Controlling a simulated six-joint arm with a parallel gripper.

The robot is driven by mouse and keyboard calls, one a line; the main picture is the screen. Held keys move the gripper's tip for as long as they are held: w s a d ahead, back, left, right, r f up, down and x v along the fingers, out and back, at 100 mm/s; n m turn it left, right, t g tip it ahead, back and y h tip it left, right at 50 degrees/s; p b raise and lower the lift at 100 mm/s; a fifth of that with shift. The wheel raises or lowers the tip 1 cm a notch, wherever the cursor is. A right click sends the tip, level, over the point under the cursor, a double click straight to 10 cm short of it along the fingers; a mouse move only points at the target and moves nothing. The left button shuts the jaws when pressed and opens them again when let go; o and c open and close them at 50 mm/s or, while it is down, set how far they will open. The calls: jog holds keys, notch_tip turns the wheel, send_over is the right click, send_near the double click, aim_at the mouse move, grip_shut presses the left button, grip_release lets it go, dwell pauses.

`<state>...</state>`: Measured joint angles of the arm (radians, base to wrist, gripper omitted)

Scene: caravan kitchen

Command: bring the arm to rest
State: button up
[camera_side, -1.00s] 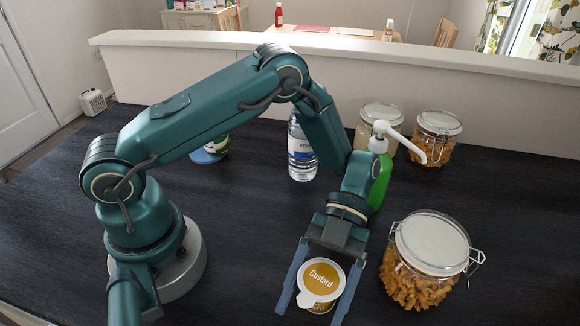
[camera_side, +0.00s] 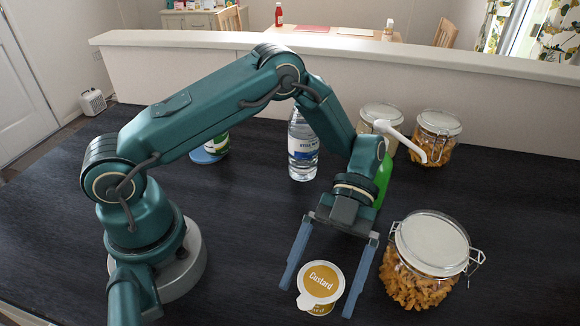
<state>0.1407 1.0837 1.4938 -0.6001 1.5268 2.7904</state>
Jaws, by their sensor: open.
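My gripper (camera_side: 322,288) is open, with its two blue fingers spread wide and pointing toward the front of the counter. A custard pot (camera_side: 320,283) with a gold and white lid stands on the dark counter at the front. The pot shows between and beyond the fingertips, with a gap on each side. Nothing is held. Whether the fingertips are above the pot or level with it is hard to tell. My arm reaches over from the left and bends down to the gripper.
A large pasta jar (camera_side: 428,262) stands close right of the gripper. A green pump bottle (camera_side: 383,180) is partly hidden behind my wrist. A water bottle (camera_side: 302,150), two more jars (camera_side: 437,135) and a green-labelled container (camera_side: 210,150) stand further back.

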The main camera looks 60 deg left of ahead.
notch_tip(320, 180, up, 12)
jog(key=a+t, duration=0.1)
jog(key=t, duration=0.2)
jog(key=s+a+n+t+y, duration=0.1)
jog(key=a+n+t+y, duration=0.2)
jog(key=n, duration=1.1)
jog(key=s+a+r+n+t+y, duration=0.1)
jog(key=s+a+n+t+y, duration=0.1)
jog(key=a+n+t, duration=0.8)
jog(key=n+y, duration=0.1)
jog(key=n, duration=0.3)
jog(key=shift+r+n, duration=0.3)
jog(key=shift+n, duration=0.1)
jog(key=shift+a, duration=0.1)
